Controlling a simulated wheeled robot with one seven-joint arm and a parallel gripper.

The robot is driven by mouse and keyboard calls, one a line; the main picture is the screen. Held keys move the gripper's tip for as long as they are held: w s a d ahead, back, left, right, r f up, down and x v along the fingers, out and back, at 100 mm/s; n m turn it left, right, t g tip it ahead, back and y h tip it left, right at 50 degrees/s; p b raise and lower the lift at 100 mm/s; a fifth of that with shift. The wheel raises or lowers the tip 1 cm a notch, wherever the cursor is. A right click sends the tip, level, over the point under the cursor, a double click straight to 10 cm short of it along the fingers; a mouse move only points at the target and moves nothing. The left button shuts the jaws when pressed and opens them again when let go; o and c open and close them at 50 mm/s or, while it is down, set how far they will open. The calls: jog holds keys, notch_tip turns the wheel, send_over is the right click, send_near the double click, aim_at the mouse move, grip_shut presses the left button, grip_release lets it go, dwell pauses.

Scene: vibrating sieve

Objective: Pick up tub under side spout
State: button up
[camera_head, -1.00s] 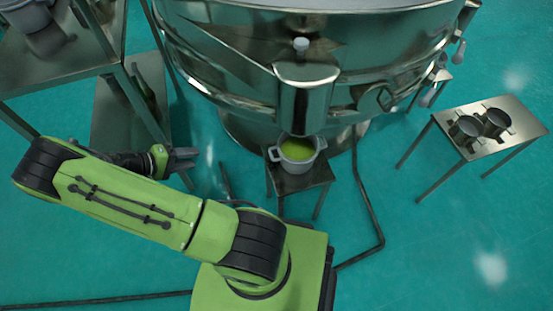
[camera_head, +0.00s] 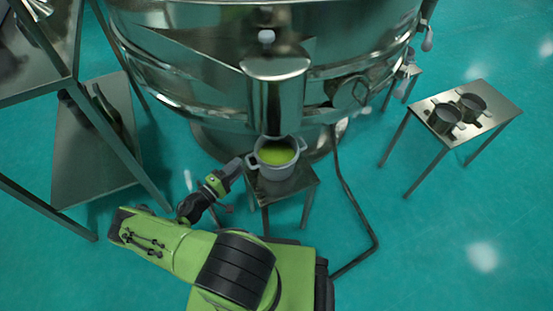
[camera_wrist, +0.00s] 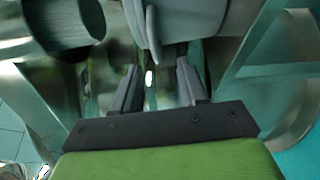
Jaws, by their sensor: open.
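The tub (camera_head: 277,165) is light grey with side handles and holds something yellow-green. It stands upright on a small metal stand (camera_head: 290,186), right under the side spout (camera_head: 276,90) of the sieve. My gripper (camera_head: 238,165) is just left of the tub, by its left handle. In the wrist view, my gripper (camera_wrist: 155,85) is open, with its two fingers apart. The tub's grey wall and handle (camera_wrist: 180,18) show just beyond the fingertips, with the handle in line with the gap. Whether a finger touches it, I cannot tell.
The large metal sieve (camera_head: 190,70) fills the back. A metal shelf rack (camera_head: 85,160) stands at left. A side table (camera_head: 470,96) with two metal pots stands at right. A dark pipe or cable (camera_head: 355,205) runs along the floor, right of the stand.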

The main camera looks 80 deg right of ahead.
aim_at(247, 157)
jog(key=b+x, duration=0.1)
jog(key=x, duration=0.4)
jog(key=shift+s+d, duration=0.2)
jog(key=shift+d, duration=0.05)
jog(key=shift+r, duration=0.1)
grip_shut()
jog(key=shift+r, duration=0.1)
